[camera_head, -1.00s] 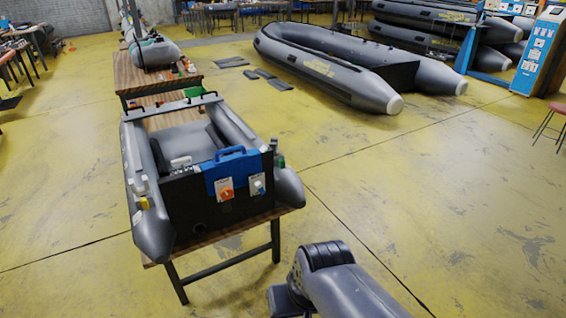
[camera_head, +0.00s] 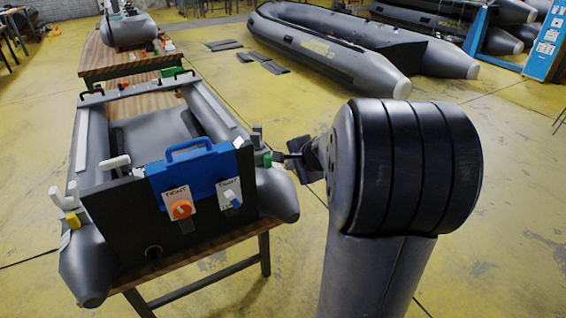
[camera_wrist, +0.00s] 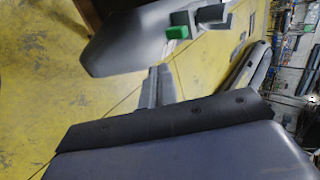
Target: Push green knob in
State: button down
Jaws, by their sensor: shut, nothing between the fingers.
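The green knob (camera_head: 267,160) is small and sits at the right side of the small grey boat's black end board, beside a dark grey clamp-like part (camera_head: 257,138). In the wrist view the green knob (camera_wrist: 177,32) shows as a green block at the upper middle, on a grey part above the boat's tube (camera_wrist: 125,42). My gripper (camera_head: 278,157) is shut and empty, with its tips pointing left close to the knob. The head view does not show clearly whether they touch. In the wrist view my gripper (camera_wrist: 160,70) appears below the knob, with a visible gap in the picture.
The small boat rests on a wooden table (camera_head: 235,232). A large grey boat (camera_head: 330,50) lies behind on the yellow floor.

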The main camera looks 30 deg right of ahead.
aim_at(269, 158)
jog(key=b+x, duration=0.1)
jog(key=x, duration=0.7)
jog(key=shift+w+f, duration=0.1)
jog(key=shift+w+p, duration=0.35)
jog(key=shift+w, duration=0.85)
jog(key=shift+w+a, duration=0.1)
jog(key=shift+w, duration=0.85)
jog(key=shift+p, duration=0.3)
jog(key=shift+w+p, duration=0.45)
jog(key=shift+w, duration=0.8)
jog(key=shift+s+f, duration=0.1)
